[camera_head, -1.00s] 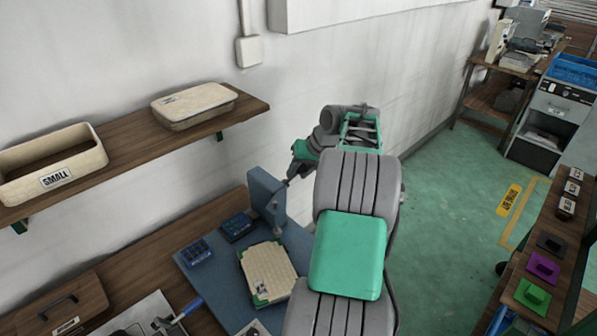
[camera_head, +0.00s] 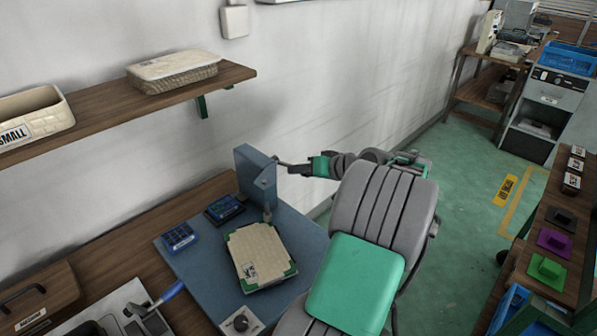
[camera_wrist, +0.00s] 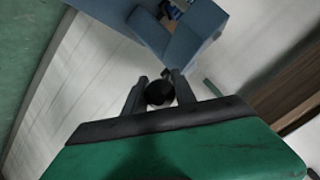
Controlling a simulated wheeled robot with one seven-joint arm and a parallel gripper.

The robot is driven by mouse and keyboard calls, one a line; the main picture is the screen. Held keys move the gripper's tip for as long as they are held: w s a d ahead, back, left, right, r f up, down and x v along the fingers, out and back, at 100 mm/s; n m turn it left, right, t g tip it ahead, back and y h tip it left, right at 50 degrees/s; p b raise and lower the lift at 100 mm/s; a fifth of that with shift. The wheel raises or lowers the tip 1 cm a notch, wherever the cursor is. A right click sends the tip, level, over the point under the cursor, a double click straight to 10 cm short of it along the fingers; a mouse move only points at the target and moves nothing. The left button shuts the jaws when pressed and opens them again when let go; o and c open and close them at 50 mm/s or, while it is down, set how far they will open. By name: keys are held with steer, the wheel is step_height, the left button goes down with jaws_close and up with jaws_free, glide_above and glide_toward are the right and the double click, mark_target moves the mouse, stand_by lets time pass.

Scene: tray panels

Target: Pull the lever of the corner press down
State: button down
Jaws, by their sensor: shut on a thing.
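The corner press (camera_head: 250,178) is a blue-grey upright post at the back of a blue base plate (camera_head: 205,288), by the wall. Its lever (camera_head: 284,163) sticks out from the post to the right, close to level in the head view. My gripper (camera_head: 297,168) is at the lever's outer end, shut on its black ball knob (camera_wrist: 158,93), which shows between the two fingers in the wrist view. A beige tray panel with green corner pieces (camera_head: 262,255) lies on the base plate, one corner near the press's ram (camera_head: 267,208).
Two small dark-blue bins (camera_head: 180,237) stand left of the panel. A shelf (camera_head: 105,117) with beige trays is on the wall above. A blue-handled tool (camera_head: 160,298) lies at the lower left. My arm covers the right of the bench. Green floor is open further right.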

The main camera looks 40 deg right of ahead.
steer(key=shift+s+f+b, duration=0.15)
steer(key=shift+f+b, duration=1.2)
steer(key=shift+f, duration=1.6)
steer(key=c, duration=1.5)
jaws_free()
steer(key=o, duration=0.3)
steer(key=shift+w, duration=0.2)
steer(key=shift+o, duration=0.6)
steer(key=shift+s, duration=0.1)
steer(key=s+r+p, duration=0.2)
steer(key=s, duration=0.6)
steer(key=shift+s+d, duration=0.3)
steer(key=shift+d, duration=0.15)
